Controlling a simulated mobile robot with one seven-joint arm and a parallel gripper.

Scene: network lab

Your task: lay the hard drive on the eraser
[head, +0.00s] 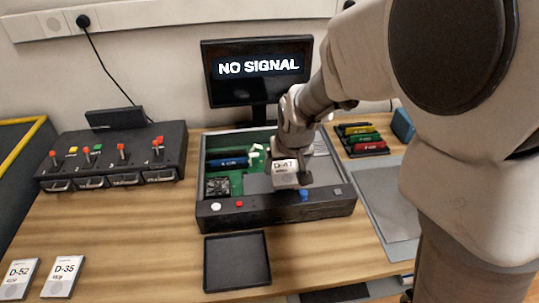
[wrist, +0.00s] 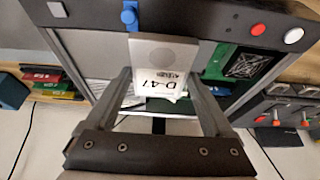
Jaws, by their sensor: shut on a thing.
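The hard drive (head: 286,166) is a pale flat block with a label that reads D-41 or D-47. It also shows in the wrist view (wrist: 160,62), between the two fingers. My gripper (wrist: 157,80) is shut on it by its sides and holds it over the open black case. Whether the drive touches anything in the case cannot be told. Nothing is visibly marked as the eraser; a flat black rimmed pad (head: 237,262), empty, lies on the bench in front of the case and may be it.
The open case (head: 275,209) holds green boards and has buttons along its front. A black unit with red levers (head: 110,155) stands left. Drives D-52 (head: 18,278) and D-35 (head: 63,277) lie front left. A monitor (head: 258,68) stands behind; coloured modules (head: 362,139) sit right.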

